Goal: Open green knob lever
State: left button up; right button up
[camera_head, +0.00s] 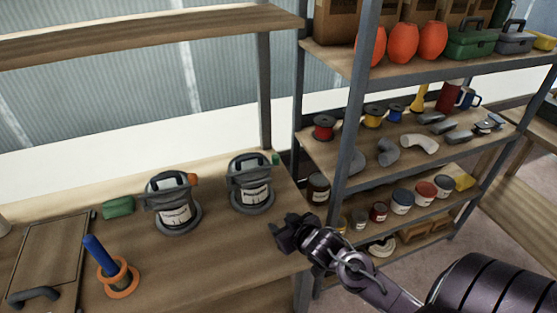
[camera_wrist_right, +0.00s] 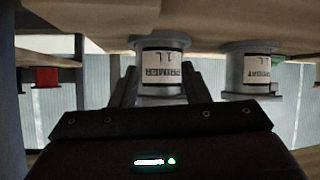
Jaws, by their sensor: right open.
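The green knob (camera_head: 276,158) is a small piece on the upper right side of the right-hand grey can-like unit (camera_head: 250,185) on the wooden bench. My right gripper (camera_head: 287,232) is open and empty, in front of and to the right of this unit, apart from it. In the upside-down right wrist view, a can labelled PRIMER (camera_wrist_right: 161,72) shows between and beyond my fingers; it appears to be the same unit. The green knob is not clear there. My left gripper is out of view.
A similar unit with an orange knob (camera_head: 194,178) stands to the left. Further left are a green block (camera_head: 118,207), a blue handle (camera_head: 97,252) in an orange ring and a hatch panel (camera_head: 50,258). A loaded shelf rack (camera_head: 345,140) stands right of the bench.

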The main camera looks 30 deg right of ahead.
aim_at(278, 160)
jog(key=w+d+r+t, duration=0.1)
jog(key=d, duration=0.1)
jog(key=w+d+r+t, duration=0.1)
jog(key=w+d, duration=0.1)
jog(key=shift+w+d+r+t+y, duration=0.1)
jog(key=shift+w+r+t+y, duration=0.1)
jog(key=shift+w+t+y, duration=0.1)
jog(key=w+d+r+n+t+y, duration=0.1)
jog(key=w+d+r+t+y, duration=0.2)
jog(key=d+r, duration=0.25)
jog(key=shift+w+a+r+p, duration=0.1)
jog(key=shift+w+a+p, duration=0.15)
jog(key=shift+w, duration=0.95)
jog(key=shift+w+a+r+p, duration=0.15)
jog(key=shift+w+a, duration=0.15)
jog(key=shift+w, duration=0.9)
jog(key=shift+w+a+p, duration=0.2)
jog(key=shift+w+a, duration=0.1)
jog(key=shift+w, duration=0.9)
grip_shut()
